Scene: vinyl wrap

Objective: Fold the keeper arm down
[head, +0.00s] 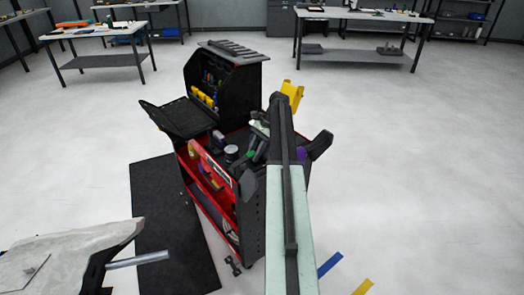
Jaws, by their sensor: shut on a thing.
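A black and red tool cart (249,232) stands in the middle of the head view, with tools and small items on its top. My arm reaches up from the bottom of the view over the cart's right side. My gripper (254,157) is low over the cart top, small and partly hidden by my arm. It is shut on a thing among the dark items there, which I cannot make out. I cannot pick out the keeper arm for certain.
The cart has a tilted black tray (176,117) at its left and an upright black tool panel (238,92) behind. A yellow piece (292,93) shows behind my arm. A dark mat (160,220) lies left of the cart. The floor to the right is mostly clear.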

